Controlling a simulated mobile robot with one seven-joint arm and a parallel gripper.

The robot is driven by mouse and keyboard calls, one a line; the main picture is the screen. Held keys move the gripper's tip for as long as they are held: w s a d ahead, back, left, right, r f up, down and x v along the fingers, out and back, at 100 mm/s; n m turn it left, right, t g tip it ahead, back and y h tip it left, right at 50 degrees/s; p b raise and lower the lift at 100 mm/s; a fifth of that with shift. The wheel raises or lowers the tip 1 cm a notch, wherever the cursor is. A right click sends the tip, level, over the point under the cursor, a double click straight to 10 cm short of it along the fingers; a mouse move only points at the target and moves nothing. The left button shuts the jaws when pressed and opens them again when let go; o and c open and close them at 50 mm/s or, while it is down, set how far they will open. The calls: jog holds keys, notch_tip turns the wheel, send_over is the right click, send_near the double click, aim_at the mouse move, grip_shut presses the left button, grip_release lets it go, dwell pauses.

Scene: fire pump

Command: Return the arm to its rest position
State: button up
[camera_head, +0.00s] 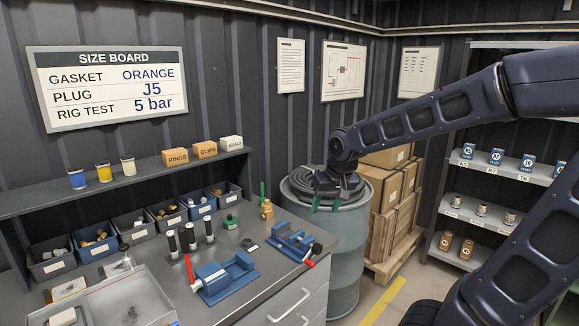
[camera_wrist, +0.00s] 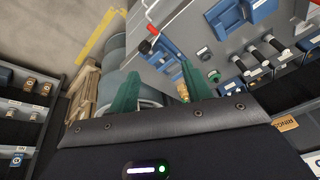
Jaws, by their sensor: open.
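My dark blue arm (camera_head: 430,112) reaches in from the right of the head view and stretches left across the room, its wrist bent down. My gripper (camera_head: 328,203) points down in front of the grey-blue drum (camera_head: 335,255), near the right end of the workbench. Its green fingers also show in the wrist view (camera_wrist: 160,85), spread apart with nothing between them. Whether the fingertips touch the drum I cannot tell.
The workbench (camera_head: 262,285) holds a blue vise (camera_head: 226,275), a second blue vise (camera_head: 290,240) and several bins. Stacked cartons (camera_head: 390,205) stand behind the drum. Shelves (camera_head: 500,170) stand at the right. A size board (camera_head: 108,84) hangs on the wall.

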jog(key=s+d+r+m+h, duration=0.1)
jog(key=s+d, duration=0.3)
jog(key=d, duration=0.4)
jog(key=s+d+r+m+t+h, duration=0.1)
jog(key=s+d+r+m, duration=0.1)
jog(key=s+d, duration=0.3)
jog(key=d, duration=0.4)
jog(key=shift+d+r, duration=0.3)
jog(key=shift+r, duration=0.05)
